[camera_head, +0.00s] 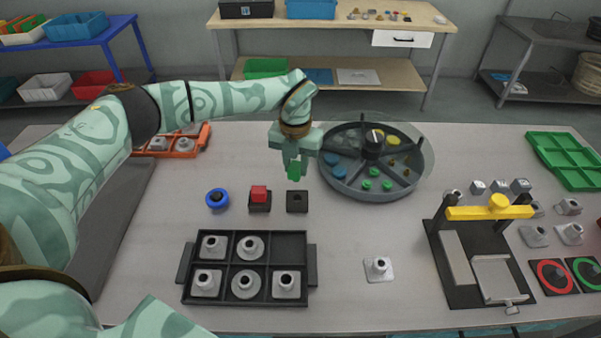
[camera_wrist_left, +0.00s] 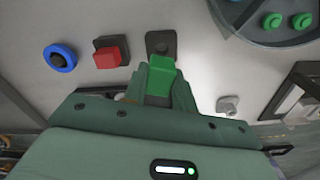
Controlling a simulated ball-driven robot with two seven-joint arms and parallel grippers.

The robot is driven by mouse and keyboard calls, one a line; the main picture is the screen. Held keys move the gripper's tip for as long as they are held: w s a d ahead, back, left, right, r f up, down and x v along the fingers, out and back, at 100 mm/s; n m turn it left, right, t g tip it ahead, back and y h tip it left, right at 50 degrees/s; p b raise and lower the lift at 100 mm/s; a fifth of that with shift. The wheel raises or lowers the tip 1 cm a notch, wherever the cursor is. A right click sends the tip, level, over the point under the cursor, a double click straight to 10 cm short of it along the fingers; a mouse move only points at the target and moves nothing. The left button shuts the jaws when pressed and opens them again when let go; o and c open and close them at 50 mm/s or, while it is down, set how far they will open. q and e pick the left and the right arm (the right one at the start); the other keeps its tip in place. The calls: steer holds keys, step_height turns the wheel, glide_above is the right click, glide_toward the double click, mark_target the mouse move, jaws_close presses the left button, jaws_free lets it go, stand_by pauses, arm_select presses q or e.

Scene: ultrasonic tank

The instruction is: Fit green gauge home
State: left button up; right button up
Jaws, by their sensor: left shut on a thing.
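My left gripper (camera_head: 294,164) is shut on the green gauge (camera_head: 294,173), a small green block. It holds the gauge above the table, just behind a black square holder with a dark hole (camera_head: 297,201). In the left wrist view the green gauge (camera_wrist_left: 162,70) sits between the fingers, and the black holder (camera_wrist_left: 160,42) lies just beyond it. The gauge appears apart from the holder. A red block (camera_head: 259,194) sits in a like black holder to the left, and a blue ring piece (camera_head: 217,199) stands further left. My right gripper is not seen.
A round divided tray (camera_head: 362,196) with blue, green and yellow pieces stands close to the right of the gripper. A black compartment tray (camera_head: 215,301) with metal parts lies in front. A black fixture with a yellow bar (camera_head: 490,212) stands right. The table between is mostly clear.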

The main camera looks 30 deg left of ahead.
mark_target(297, 181)
arm_select(q)
steer(key=shift+n, duration=0.9)
steer(key=shift+s+d+r+n, duration=0.1)
steer(key=shift+d+r+n, duration=0.15)
steer(key=shift+n, duration=0.25)
steer(key=shift+d+n, duration=0.15)
steer(key=shift+n, duration=0.15)
steer(key=shift+f, duration=0.2)
steer(key=shift+a+f+b, duration=0.2)
steer(key=shift+f+b, duration=0.1)
steer(key=shift+b, duration=0.05)
step_height(297, 181, down, 5)
steer(key=b, duration=0.4)
steer(key=shift+f+b, duration=0.35)
steer(key=shift+b, duration=0.2)
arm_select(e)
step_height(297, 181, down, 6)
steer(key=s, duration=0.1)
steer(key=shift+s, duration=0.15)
arm_select(q)
steer(key=shift+r, duration=0.1)
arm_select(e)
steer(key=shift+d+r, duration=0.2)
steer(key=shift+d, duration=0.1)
